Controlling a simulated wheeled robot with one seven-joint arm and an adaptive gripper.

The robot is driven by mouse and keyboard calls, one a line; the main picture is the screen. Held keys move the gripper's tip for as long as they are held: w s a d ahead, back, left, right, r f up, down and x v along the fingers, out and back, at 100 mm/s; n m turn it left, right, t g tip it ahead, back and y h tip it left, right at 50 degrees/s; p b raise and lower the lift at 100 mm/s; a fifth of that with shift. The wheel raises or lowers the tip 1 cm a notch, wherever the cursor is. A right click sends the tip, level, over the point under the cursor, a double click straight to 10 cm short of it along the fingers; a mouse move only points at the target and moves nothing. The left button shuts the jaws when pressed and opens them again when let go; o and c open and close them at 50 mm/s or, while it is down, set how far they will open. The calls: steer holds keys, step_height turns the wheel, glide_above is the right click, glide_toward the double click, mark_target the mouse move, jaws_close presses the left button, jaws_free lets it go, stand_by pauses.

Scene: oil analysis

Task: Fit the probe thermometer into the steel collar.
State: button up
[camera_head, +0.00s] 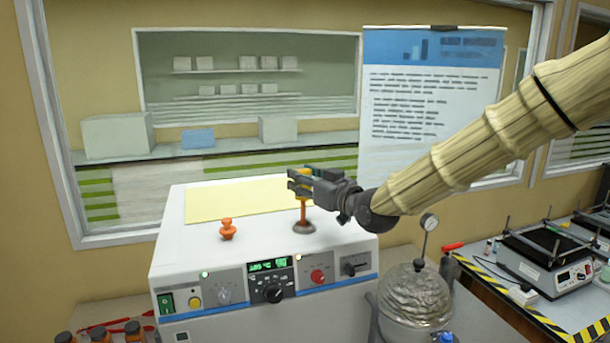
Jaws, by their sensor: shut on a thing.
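My gripper (299,182) reaches in from the right over the white instrument (180,245) and is shut on the probe thermometer (303,212). The thermometer shows as an orange upright piece below the fingers; its upper part is hidden by them. The steel collar (304,228) is a low, round grey ring on the instrument's top. The thermometer's lower end meets the collar in the picture. I cannot tell whether it is inside the collar or just above it.
An orange knob-like piece (228,229) stands on the instrument's top, left of the collar. A pale yellow sheet (235,203) lies behind. A silvery round vessel (414,293) with a dial gauge (429,222) stands at right.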

steer(key=shift+f+b, duration=1.35)
steer(key=shift+f, duration=0.4)
steer(key=o, duration=1.1)
steer(key=shift+s+d, duration=0.1)
steer(key=v, duration=1.1)
steer(key=shift+s+d, duration=0.25)
steer(key=shift+d, duration=0.1)
